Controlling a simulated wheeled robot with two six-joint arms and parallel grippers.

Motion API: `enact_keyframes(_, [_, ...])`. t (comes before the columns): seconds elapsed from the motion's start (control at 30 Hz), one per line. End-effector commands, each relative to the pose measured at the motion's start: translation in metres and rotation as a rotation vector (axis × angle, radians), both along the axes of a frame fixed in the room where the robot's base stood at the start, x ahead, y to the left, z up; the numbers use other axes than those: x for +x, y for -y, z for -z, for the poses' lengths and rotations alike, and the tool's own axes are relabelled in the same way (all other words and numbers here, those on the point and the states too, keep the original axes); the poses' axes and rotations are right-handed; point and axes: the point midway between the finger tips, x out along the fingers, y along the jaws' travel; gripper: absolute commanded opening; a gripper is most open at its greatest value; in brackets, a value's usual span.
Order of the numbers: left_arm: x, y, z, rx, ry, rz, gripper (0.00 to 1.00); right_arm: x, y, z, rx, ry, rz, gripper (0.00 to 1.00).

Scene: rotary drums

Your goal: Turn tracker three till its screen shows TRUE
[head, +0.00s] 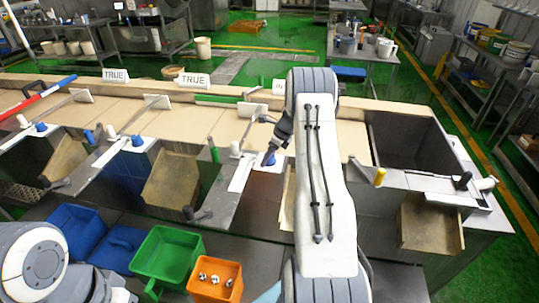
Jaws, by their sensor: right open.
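Three white screens stand along the back ledge. The left screen (115,74) and the middle screen (193,79) read TRUE. The third screen (278,86) is mostly hidden behind my right arm; only its first letters show, seemingly "IN". In front of it is a station with a white knob (235,148) and a blue knob (268,163), which I take for tracker three. My right gripper (267,139) is open just above the blue knob, with its dark fingers apart; I cannot tell whether it touches. My left arm shows at the lower left, its gripper out of view.
Green (170,257) and orange (214,280) bins sit at the front, beside blue bins (78,226). Open drawers (172,180) hang below the bench. A dark open basin (410,145) lies right of my right arm. A red and blue bar (38,95) lies at the left.

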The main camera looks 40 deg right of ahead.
Motion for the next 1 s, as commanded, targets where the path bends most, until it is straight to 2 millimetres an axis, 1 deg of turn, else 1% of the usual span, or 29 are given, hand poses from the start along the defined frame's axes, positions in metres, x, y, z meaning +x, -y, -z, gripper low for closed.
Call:
enact_keyframes(0.03, [0.000, 0.000, 0.000, 0.000, 0.000, 0.000, 0.50, 0.000, 0.000, 0.000, 0.000, 0.000, 0.000, 0.83])
enact_keyframes(0.07, [0.000, 0.000, 0.000, 0.000, 0.000, 0.000, 0.50, 0.000, 0.000, 0.000, 0.000, 0.000, 0.000, 0.75])
enact_keyframes(0.1, [0.000, 0.000, 0.000, 0.000, 0.000, 0.000, 0.50, 0.000, 0.000, 0.000, 0.000, 0.000, 0.000, 0.60])
enact_keyframes(0.17, [0.000, 0.000, 0.000, 0.000, 0.000, 0.000, 0.50, 0.000, 0.000, 0.000, 0.000, 0.000, 0.000, 0.37])
enact_keyframes(0.2, [0.000, 0.000, 0.000, 0.000, 0.000, 0.000, 0.50, 0.000, 0.000, 0.000, 0.000, 0.000, 0.000, 0.22])
enact_keyframes(0.27, [0.000, 0.000, 0.000, 0.000, 0.000, 0.000, 0.50, 0.000, 0.000, 0.000, 0.000, 0.000, 0.000, 0.00])
enact_keyframes(0.47, [0.000, 0.000, 0.001, 0.000, 0.000, 0.000, 0.50, 0.000, 0.000, 0.000, 0.000, 0.000, -0.010, 0.00])
enact_keyframes(0.67, [0.000, 0.000, 0.003, 0.000, 0.000, -0.001, 0.50, 0.000, 0.000, 0.000, 0.001, -0.001, -0.073, 0.00])
enact_keyframes(0.87, [0.000, 0.000, 0.009, 0.000, 0.000, -0.002, 0.50, 0.000, 0.000, 0.001, 0.001, 0.000, -0.209, 0.00])
enact_keyframes(1.0, [0.000, 0.000, 0.013, 0.000, 0.000, -0.002, 0.50, 0.001, 0.001, 0.001, 0.000, 0.001, -0.338, 0.00])
